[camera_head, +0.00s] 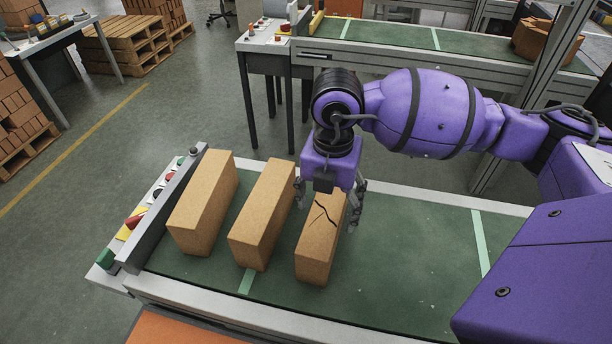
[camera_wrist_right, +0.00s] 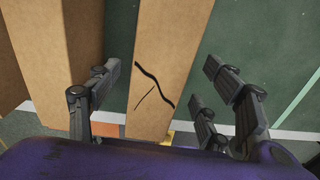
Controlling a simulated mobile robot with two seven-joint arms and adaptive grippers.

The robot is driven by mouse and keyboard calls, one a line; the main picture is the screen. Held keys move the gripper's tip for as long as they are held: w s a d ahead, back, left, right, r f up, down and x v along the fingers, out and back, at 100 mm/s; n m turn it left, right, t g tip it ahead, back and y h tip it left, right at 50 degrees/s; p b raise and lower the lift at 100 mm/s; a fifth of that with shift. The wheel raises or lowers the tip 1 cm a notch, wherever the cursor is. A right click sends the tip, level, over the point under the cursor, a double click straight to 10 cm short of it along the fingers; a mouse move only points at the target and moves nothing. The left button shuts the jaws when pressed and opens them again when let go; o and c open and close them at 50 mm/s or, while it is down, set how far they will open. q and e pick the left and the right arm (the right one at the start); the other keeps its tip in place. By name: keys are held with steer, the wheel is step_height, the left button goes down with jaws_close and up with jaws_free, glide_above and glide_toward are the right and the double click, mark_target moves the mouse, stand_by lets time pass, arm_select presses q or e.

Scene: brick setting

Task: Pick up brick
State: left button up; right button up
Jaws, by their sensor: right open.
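Three tan bricks lie side by side on the green conveyor belt (camera_head: 400,265). The rightmost brick (camera_head: 319,245) has a dark crack on top. The middle brick (camera_head: 262,215) and the left brick (camera_head: 203,203) show no crack. My right gripper (camera_head: 331,208) is open and points down over the far part of the cracked brick, with a finger on either side of it. In the right wrist view the cracked brick (camera_wrist_right: 160,65) lies between the open fingers, with gaps to both. The left finger is close to the neighbouring brick (camera_wrist_right: 50,60). My left gripper is not in view.
A dark metal stop bar (camera_head: 165,210) and a panel of coloured buttons (camera_head: 135,218) edge the belt's left end. The belt right of the cracked brick is clear. A second conveyor (camera_head: 400,38) stands behind, and brick pallets (camera_head: 130,50) stand at the back left.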

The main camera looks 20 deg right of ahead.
step_height(320, 180, down, 4)
steer(key=shift+f, duration=0.1)
steer(key=shift+w, duration=0.1)
jaws_close()
stand_by(0.4)
